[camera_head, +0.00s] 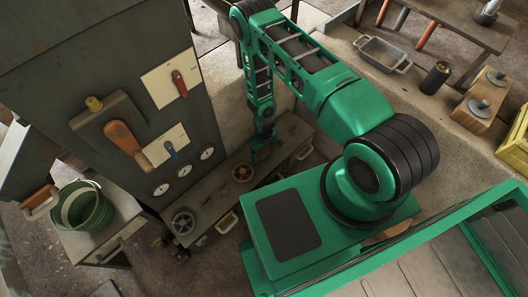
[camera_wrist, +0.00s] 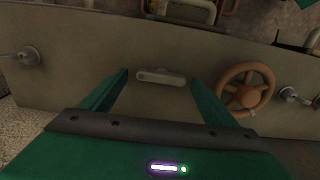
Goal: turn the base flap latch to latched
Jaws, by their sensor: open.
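In the wrist view a small grey bar-shaped latch (camera_wrist: 162,76) sits on the flat dull-grey face of the base (camera_wrist: 70,75). The bar lies nearly level across that picture. My gripper (camera_wrist: 160,80) is open, with one green finger to each side of the bar and a gap on both sides. Nothing is held. In the head view my gripper (camera_head: 264,146) points down over the long base (camera_head: 215,180) at the foot of the cabinet. The latch cannot be made out there, as my gripper covers that area.
An orange-brown handwheel (camera_wrist: 246,88) stands close to the right finger. A metal knob (camera_wrist: 28,55) is at far left. In the head view a dark handwheel (camera_head: 183,222) is on the base's near end. The cabinet (camera_head: 115,65) rises behind, with a green bucket (camera_head: 84,208) at left.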

